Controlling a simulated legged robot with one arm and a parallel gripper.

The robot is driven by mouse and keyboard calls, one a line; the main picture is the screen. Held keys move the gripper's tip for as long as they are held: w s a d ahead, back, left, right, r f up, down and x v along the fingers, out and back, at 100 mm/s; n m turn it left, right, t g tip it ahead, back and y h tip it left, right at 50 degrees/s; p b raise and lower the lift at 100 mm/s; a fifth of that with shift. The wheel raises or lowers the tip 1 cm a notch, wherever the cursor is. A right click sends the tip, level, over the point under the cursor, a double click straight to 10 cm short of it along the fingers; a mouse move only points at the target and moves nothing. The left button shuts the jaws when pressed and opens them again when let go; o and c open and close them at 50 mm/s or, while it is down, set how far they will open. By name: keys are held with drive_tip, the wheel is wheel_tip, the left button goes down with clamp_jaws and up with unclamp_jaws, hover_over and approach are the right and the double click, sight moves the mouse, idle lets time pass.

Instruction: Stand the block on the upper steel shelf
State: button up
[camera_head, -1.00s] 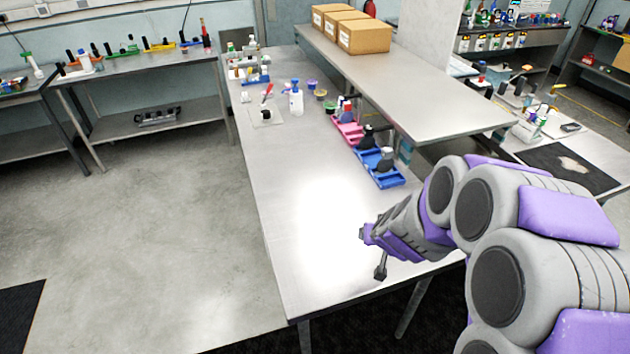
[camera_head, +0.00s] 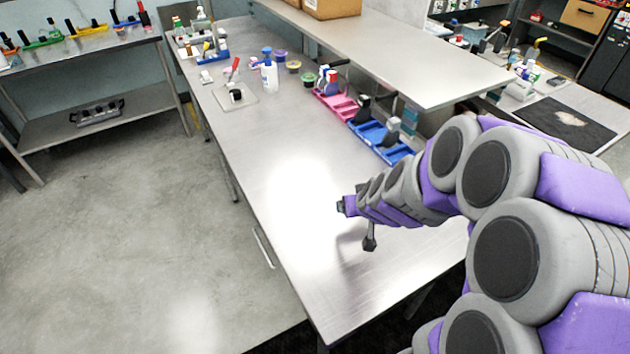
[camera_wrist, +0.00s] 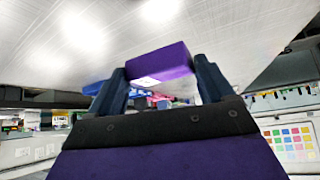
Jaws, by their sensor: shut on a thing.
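In the wrist view, a purple block (camera_wrist: 160,66) with a small white mark lies across the gap between the two dark fingers of my gripper (camera_wrist: 160,82). The fingers are shut on its ends. In the head view, my gripper (camera_head: 352,218) is over the near part of the steel table, to the left of the upper steel shelf (camera_head: 430,68) and nearer to me. The block cannot be told clearly from my purple arm parts there. The near part of the shelf top is bare.
Cardboard boxes (camera_head: 331,8) stand at the shelf's far end. Below the shelf's left edge, a pink tray (camera_head: 336,104) and a blue tray (camera_head: 380,139) hold bottles on the steel table (camera_head: 240,150). A spray bottle (camera_head: 269,76) stands farther back. The floor at left is clear.

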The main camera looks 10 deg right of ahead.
drive_tip(key=a+p, duration=0.1)
drive_tip(key=w+p, duration=0.1)
drive_tip(key=p, duration=0.1)
drive_tip(key=shift+w+a+r, duration=0.1)
drive_tip(key=shift+a+r, duration=0.15)
drive_tip(key=shift+a, duration=0.15)
drive_tip(key=p, duration=0.2)
drive_tip(key=shift+w+a+p, duration=0.3)
drive_tip(key=shift+p, duration=0.05)
drive_tip(key=p, duration=0.1)
drive_tip(key=w+d+p, duration=0.1)
drive_tip(key=p, duration=0.1)
drive_tip(key=shift+d+f, duration=0.25)
drive_tip(key=shift+f, duration=0.05)
drive_tip(key=w, duration=0.4)
drive_tip(key=w+a+f, duration=0.1)
drive_tip(key=w, duration=0.3)
drive_tip(key=w+a, duration=0.1)
drive_tip(key=w, duration=0.4)
drive_tip(key=shift+a+f+b, duration=0.1)
drive_tip(key=shift+f+b, duration=0.2)
drive_tip(key=shift+a+f+b, duration=0.15)
drive_tip(key=shift+f+b, duration=0.2)
drive_tip(key=shift+f, duration=0.35)
drive_tip(key=shift+a+f+b, duration=0.15)
drive_tip(key=shift+f+b, duration=0.15)
drive_tip(key=shift+f, duration=0.75)
drive_tip(key=shift+d, duration=0.1)
